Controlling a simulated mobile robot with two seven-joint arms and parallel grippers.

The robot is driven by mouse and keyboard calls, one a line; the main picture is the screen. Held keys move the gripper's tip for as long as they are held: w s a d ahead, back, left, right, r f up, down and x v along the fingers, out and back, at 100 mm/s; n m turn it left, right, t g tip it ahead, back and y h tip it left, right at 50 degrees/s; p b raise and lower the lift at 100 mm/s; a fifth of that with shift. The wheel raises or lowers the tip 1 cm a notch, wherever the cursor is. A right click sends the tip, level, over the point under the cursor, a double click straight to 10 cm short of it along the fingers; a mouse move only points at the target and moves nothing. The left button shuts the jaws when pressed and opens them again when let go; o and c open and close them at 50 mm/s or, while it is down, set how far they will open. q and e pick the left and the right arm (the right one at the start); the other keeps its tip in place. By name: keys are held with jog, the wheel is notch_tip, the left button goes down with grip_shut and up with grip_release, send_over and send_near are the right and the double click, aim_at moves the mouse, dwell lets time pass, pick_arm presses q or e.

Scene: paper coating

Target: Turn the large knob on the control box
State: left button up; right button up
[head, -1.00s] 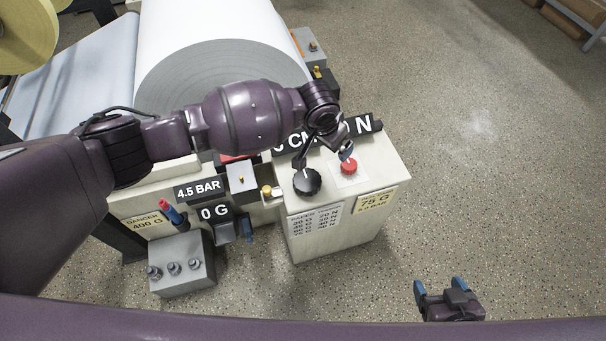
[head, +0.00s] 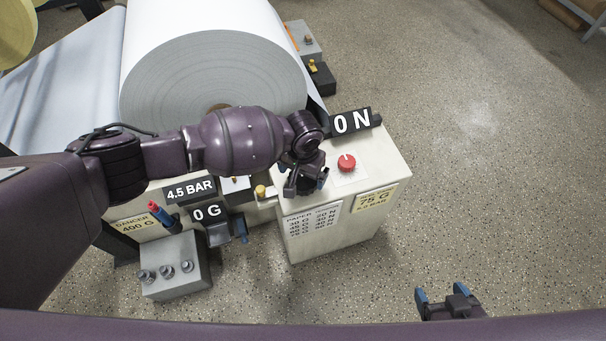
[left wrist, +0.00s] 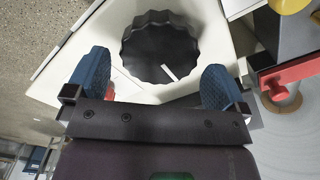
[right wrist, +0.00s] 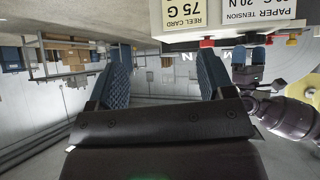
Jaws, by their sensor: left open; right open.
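The large black ribbed knob (left wrist: 160,45) with a white pointer line sits on the white control box (head: 392,160). In the head view my left gripper covers the knob. My left gripper (left wrist: 157,88) is open, its blue fingertips pointing toward the knob, one to either side and apart from it. A smaller red knob (head: 346,162) is on the box top to the right of my left gripper. My right gripper (head: 447,292) is open and empty, low over the floor to the right of the box; its two fingers also show in the right wrist view (right wrist: 161,85).
A display reading 0 N (head: 352,121) stands at the box's back edge. A large paper roll (head: 212,70) lies behind my left arm. A grey box with several small knobs (head: 176,268) is at the lower left.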

pick_arm(q)
notch_tip(320, 180, down, 2)
jog(key=shift+f, duration=0.2)
jog(key=c, duration=0.7)
jog(key=shift+c, duration=0.3)
